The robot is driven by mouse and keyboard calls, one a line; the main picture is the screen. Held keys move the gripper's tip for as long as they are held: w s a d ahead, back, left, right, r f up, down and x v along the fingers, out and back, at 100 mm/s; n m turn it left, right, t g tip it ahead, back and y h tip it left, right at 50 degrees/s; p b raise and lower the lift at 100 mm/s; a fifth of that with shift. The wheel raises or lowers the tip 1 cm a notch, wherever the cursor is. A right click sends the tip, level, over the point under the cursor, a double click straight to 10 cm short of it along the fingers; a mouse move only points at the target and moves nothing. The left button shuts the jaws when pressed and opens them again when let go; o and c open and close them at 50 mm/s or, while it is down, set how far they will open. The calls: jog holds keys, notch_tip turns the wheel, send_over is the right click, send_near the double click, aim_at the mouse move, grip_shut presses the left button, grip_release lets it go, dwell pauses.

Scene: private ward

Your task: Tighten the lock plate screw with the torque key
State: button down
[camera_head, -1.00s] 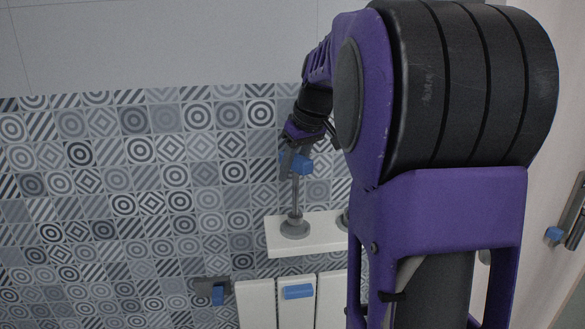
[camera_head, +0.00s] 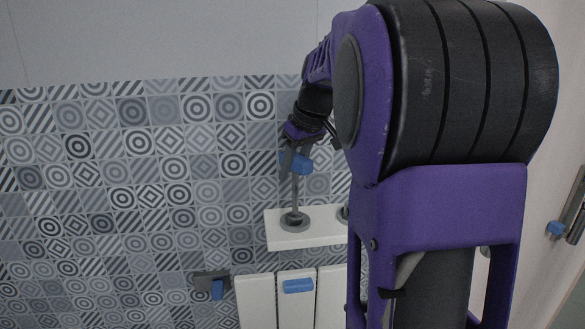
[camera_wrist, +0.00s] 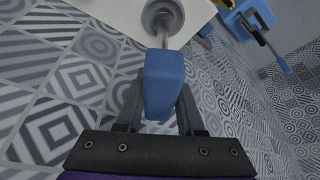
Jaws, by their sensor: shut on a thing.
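The torque key has a blue handle (camera_head: 300,163) and a thin grey shaft (camera_head: 294,193). My gripper (camera_head: 297,152) is shut on the blue handle, which also shows between the fingers in the wrist view (camera_wrist: 164,82). The shaft points down to a round grey fitting (camera_head: 294,222) on a white ledge (camera_head: 285,241). In the wrist view the shaft's far end meets the middle of this fitting (camera_wrist: 163,14). The screw itself is hidden there, and I cannot tell how deep the tip sits.
A second round fitting (camera_head: 344,213) on the ledge is partly hidden behind my arm. Below are white panels (camera_head: 297,309) with a blue block (camera_head: 298,286), and a grey bracket with a blue tab (camera_head: 217,289) at left. A patterned tile wall (camera_head: 120,200) stands behind.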

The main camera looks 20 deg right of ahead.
jog(key=shift+f, duration=0.2)
jog(key=shift+c, duration=2.2)
grip_release()
jog(key=w+p+v, duration=0.1)
jog(key=p+v, duration=0.6)
jog(key=v, duration=1.4)
jog(key=shift+w+a+r, duration=0.2)
jog(key=shift+a+r, duration=0.05)
